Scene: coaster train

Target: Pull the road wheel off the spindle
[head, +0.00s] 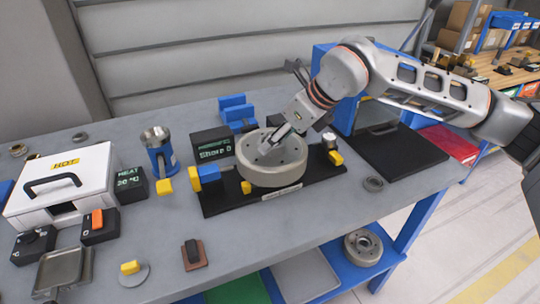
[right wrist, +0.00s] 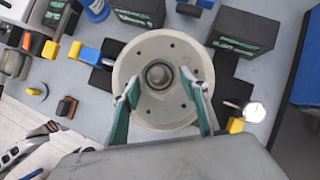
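The road wheel (head: 272,162), a thick pale grey disc with small bolt holes, lies flat on a black fixture plate (head: 222,200) on the bench. In the right wrist view the wheel (right wrist: 155,118) shows a raised round hub (right wrist: 158,75) at its centre, where the spindle is. My right gripper (head: 274,146) reaches down from the right over the wheel. In the right wrist view the fingers of my right gripper (right wrist: 160,90) are spread apart on either side of the hub, with a gap to it. Whether the fingertips touch the wheel's face is unclear. My left gripper is not in view.
Yellow-and-blue clamp parts (head: 205,176) and a black display box (head: 212,146) stand close beside the wheel. A white case (head: 62,190), a blue cup (head: 160,155) and small blocks fill the left side. Another wheel (head: 363,247) lies on the lower shelf. A black mat (head: 402,150) is bare.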

